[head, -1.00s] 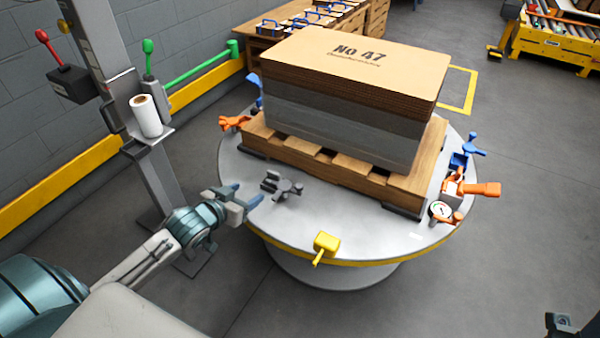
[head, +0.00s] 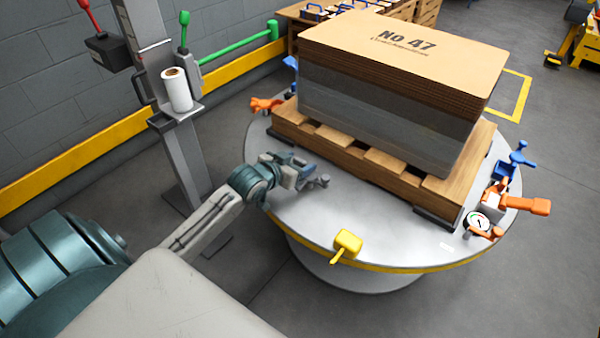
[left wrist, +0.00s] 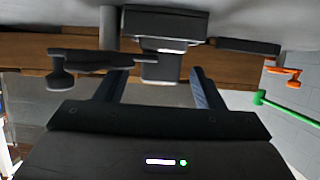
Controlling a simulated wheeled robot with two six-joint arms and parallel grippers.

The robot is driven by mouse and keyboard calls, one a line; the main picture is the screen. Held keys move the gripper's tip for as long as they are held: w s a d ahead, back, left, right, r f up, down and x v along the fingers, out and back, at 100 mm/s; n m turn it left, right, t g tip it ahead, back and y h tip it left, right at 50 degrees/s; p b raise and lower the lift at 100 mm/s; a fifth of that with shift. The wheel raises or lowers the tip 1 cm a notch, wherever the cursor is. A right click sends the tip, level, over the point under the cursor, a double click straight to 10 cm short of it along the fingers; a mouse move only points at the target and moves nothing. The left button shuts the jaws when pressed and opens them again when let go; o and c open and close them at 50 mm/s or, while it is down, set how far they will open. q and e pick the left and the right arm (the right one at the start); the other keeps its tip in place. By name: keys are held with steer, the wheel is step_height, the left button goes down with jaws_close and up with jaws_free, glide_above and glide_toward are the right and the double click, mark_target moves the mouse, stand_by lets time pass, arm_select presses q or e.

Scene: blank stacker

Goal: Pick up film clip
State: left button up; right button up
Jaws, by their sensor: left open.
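The film clip looks to be the dark grey clamp-like piece (head: 319,181) lying on the round grey turntable (head: 300,225), in front of the pallet. My left gripper (head: 297,166) reaches in from the left and is at the clip, partly covering it in the head view. In the left wrist view, the two dark fingers of the gripper (left wrist: 160,78) are spread apart. The dark clip (left wrist: 165,40) stands ahead of them, its lower block lying between the fingertips in the picture. I cannot tell whether they touch it. My right gripper is not in view.
A wooden pallet (head: 375,165) with a tall stack of sheets (head: 385,95) stands behind the clip. A yellow tool (head: 347,245) lies at the front rim. Orange (head: 530,205) and blue (head: 515,160) tools and a gauge (head: 479,222) are at the right. A post (head: 165,75) stands left.

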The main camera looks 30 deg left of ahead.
arm_select(q)
steer(key=shift+x, duration=1.25)
steer(key=shift+f, duration=0.1)
steer(key=c, duration=1.1)
steer(key=shift+c, duration=0.2)
